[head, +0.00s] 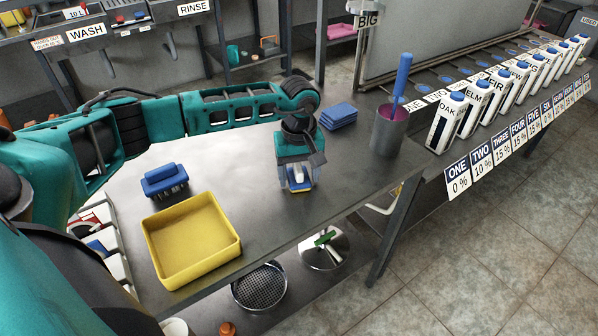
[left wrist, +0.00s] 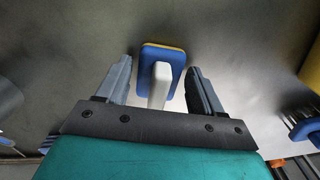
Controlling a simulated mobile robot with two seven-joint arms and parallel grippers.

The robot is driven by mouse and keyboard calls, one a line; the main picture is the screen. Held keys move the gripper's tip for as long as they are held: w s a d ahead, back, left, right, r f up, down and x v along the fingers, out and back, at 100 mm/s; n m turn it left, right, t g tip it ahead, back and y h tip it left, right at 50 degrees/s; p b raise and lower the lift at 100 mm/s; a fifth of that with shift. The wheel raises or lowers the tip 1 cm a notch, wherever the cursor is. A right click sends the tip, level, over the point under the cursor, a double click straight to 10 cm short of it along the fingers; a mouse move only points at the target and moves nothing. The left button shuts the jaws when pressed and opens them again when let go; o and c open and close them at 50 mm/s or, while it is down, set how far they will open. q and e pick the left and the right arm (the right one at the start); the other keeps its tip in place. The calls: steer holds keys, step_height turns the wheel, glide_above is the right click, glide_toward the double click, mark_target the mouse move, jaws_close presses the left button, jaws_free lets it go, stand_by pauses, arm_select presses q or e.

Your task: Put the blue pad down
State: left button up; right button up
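The blue pad (head: 299,188) has a white handle and a yellow edge. It appears to rest flat on the steel table, near its front edge. In the left wrist view the blue pad (left wrist: 162,58) sits between my fingers, with its white handle pointing back toward my gripper. My left gripper (head: 297,178) is over the pad, pointing down. In the left wrist view my left gripper (left wrist: 160,82) has its fingers spread, with a gap on each side of the handle. My right gripper is not in view.
On the table (head: 240,150) stand a yellow tray (head: 190,281), a blue brush or block (head: 164,180), a stack of blue cloths (head: 338,114) and a grey cup (head: 388,135) with a blue-handled tool. Labelled white bottles (head: 446,124) line the right.

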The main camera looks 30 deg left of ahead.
mark_target(299, 169)
arm_select(q)
steer(key=shift+o, duration=0.8)
steer(key=shift+r, duration=0.25)
step_height(299, 169, up, 12)
steer(key=shift+f, duration=0.15)
